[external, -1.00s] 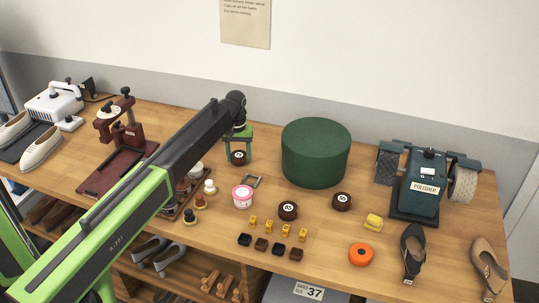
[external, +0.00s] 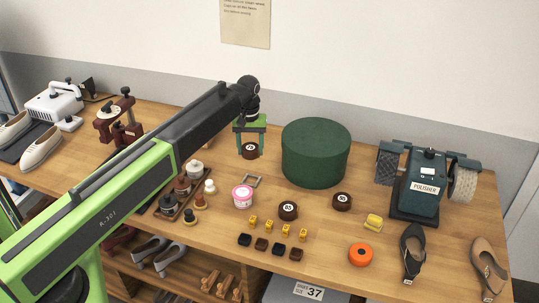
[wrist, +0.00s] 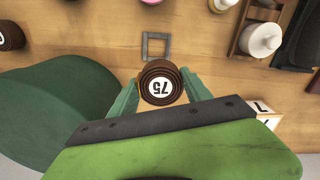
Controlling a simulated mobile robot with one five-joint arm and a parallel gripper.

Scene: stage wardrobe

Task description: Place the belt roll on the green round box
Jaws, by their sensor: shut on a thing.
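My gripper (external: 250,146) is shut on a brown belt roll (external: 250,151), just left of the green round box (external: 316,154). In the wrist view the belt roll (wrist: 161,85) sits between my green fingers and shows a white label reading 75. The green round box is tall with a flat, bare top; in the wrist view it (wrist: 60,115) fills the left side. The roll appears beside the box, below the level of its top.
Two more belt rolls, one labelled 85 (external: 288,211) and one (external: 342,201), lie in front of the box. A grey buckle frame (external: 253,181) and pink-lidded tub (external: 242,196) lie near my gripper. A polisher (external: 420,185) stands right of the box.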

